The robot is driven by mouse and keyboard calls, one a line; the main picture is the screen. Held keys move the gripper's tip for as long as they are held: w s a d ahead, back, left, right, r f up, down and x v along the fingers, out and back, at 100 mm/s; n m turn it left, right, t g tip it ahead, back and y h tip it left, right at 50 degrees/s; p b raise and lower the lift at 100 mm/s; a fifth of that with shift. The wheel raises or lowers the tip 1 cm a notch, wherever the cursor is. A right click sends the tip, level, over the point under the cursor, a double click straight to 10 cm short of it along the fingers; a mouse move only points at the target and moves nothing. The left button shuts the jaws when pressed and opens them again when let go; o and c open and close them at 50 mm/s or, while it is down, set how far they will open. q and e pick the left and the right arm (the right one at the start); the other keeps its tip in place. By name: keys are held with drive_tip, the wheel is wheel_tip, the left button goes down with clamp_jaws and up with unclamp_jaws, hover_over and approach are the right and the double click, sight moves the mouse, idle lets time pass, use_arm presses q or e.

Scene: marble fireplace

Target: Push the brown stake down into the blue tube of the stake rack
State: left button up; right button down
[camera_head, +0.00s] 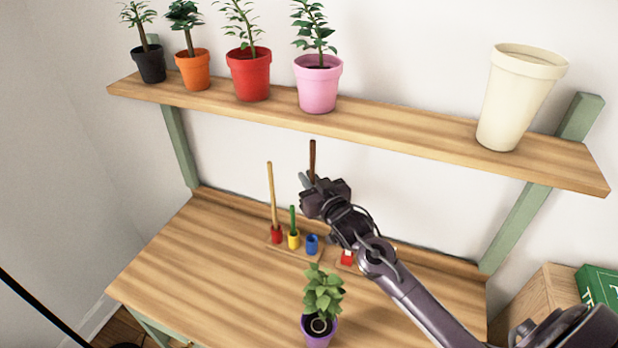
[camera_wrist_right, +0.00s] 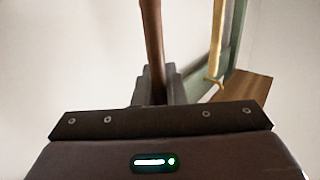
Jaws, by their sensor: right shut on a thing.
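The stake rack (camera_head: 284,248) stands on the bench with a red, a yellow and a blue tube in a row. A tall tan stake (camera_head: 271,195) is in the red tube and a short green stake (camera_head: 292,218) is in the yellow tube. The blue tube (camera_head: 312,244) shows no stake in it. My right gripper (camera_head: 308,182) is shut on the brown stake (camera_head: 312,158), which it holds upright above the blue tube. The brown stake also shows between the fingers in the right wrist view (camera_wrist_right: 153,45). Its lower end is hidden. My left gripper is not in view.
A small red-and-white thing (camera_head: 347,258) lies right of the rack, partly behind my right arm. A plant in a purple pot (camera_head: 319,328) stands at the front. The shelf (camera_head: 400,135) above holds several potted plants and a cream pot (camera_head: 520,95). The bench's left side is clear.

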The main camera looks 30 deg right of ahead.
wheel_tip(320, 180, down, 8)
drive_tip(key=b, duration=0.4)
drive_tip(key=shift+f+b, duration=0.25)
drive_tip(key=shift+b, duration=0.1)
drive_tip(key=shift+f, duration=0.25)
idle(0.5)
drive_tip(key=shift+f, duration=0.35)
drive_tip(key=shift+f+b, duration=0.15)
drive_tip(key=shift+b, duration=0.2)
